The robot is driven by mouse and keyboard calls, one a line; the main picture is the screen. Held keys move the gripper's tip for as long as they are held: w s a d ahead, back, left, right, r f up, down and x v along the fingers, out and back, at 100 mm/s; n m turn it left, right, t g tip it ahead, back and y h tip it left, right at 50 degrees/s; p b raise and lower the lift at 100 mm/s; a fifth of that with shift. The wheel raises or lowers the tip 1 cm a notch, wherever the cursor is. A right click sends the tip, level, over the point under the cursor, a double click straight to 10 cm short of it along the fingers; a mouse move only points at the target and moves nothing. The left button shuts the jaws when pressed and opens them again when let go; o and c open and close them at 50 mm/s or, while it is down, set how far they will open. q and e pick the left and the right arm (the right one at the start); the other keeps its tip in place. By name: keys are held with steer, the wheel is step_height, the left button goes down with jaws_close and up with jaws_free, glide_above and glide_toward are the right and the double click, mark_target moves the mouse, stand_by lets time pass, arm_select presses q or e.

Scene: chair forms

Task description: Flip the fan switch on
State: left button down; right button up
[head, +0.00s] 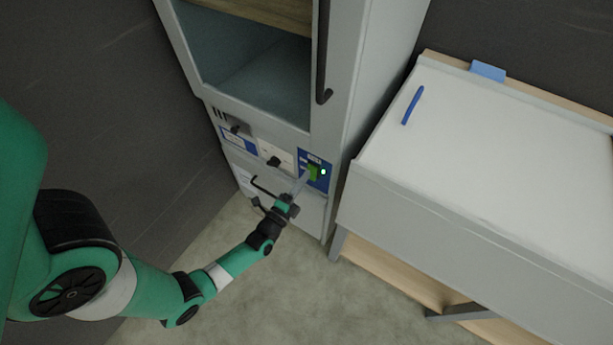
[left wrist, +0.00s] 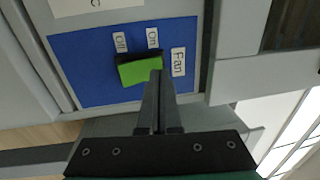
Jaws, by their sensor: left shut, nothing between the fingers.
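The fan switch is a green rocker (head: 314,172) on a blue panel (head: 303,156) low on the front of a tall grey cabinet. The left wrist view shows the green rocker (left wrist: 138,72) on the blue panel (left wrist: 90,78), with labels "off", "on" and "Fan" beside it. My left gripper (head: 305,178) is shut and empty. In the left wrist view its fingertips (left wrist: 157,76) overlap the rocker's end near the "on" label; I cannot tell whether they touch it. A small bright white spot shows beside the rocker in the head view. My right gripper is not in view.
Dark knobs (head: 273,161) sit on panels left of the switch. The cabinet has a dark vertical handle (head: 323,60) above and a lower black handle (head: 262,186). A white-topped bench (head: 500,130) stands to the right, with open floor in front.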

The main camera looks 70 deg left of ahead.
arm_select(q)
steer(key=s+d+r+p, duration=0.2)
steer(key=s+d+p, duration=0.3)
steer(key=s+d, duration=0.3)
steer(key=shift+s+r, duration=0.2)
steer(key=shift+s, duration=0.6)
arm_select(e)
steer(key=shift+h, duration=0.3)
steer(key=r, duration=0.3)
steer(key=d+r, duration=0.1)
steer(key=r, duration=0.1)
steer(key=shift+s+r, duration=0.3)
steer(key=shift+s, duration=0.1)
